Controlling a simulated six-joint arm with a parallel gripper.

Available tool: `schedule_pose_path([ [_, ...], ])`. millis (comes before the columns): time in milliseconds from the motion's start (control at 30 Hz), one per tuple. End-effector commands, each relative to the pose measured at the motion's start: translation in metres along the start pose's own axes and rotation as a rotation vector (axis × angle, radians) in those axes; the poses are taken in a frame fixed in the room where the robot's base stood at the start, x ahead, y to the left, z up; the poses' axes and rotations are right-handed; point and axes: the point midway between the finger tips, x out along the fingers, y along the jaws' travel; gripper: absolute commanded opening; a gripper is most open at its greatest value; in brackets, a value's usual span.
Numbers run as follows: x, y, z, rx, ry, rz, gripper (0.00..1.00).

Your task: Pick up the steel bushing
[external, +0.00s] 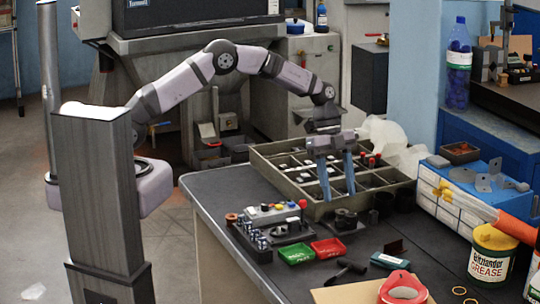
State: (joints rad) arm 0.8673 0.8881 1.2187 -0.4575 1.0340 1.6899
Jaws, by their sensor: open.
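My gripper (338,195) hangs pointing down over the compartment tray (276,180). Its two blue fingers are apart, with nothing visible between them. The fingertips are low at the tray, at its front half. I cannot tell whether they touch anything. The tray has several compartments holding small light, dark and red parts. I cannot pick out the steel bushing for certain at this size; the fingers and compartment walls hide part of the tray. A dark flanged round part (346,219) stands on the bench just in front of the tray.
In front of the tray are a green bin (296,254), a red bin (328,248) and a fixture with colored buttons (272,213). Dark cylinders (384,204) stand at the tray's right corner. A blue box (460,190) and grease tub (490,257) are at right.

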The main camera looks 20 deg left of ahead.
Motion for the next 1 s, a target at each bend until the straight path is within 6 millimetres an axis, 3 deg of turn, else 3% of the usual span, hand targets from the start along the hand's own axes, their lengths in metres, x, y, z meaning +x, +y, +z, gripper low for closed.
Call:
schedule_pose_path([
  [400,0.045,0.002,0.002,-0.001,0.0,0.003,0.51],
  [700,0.049,0.001,0.002,0.0,0.0,0.0,0.51],
  [767,0.049,0.001,0.002,0.0,0.0,0.0,0.39],
  [900,0.049,0.001,0.002,-0.001,0.0,0.001,0.05],
  [1000,0.048,0.001,0.002,-0.001,0.001,0.0,0.04],
])
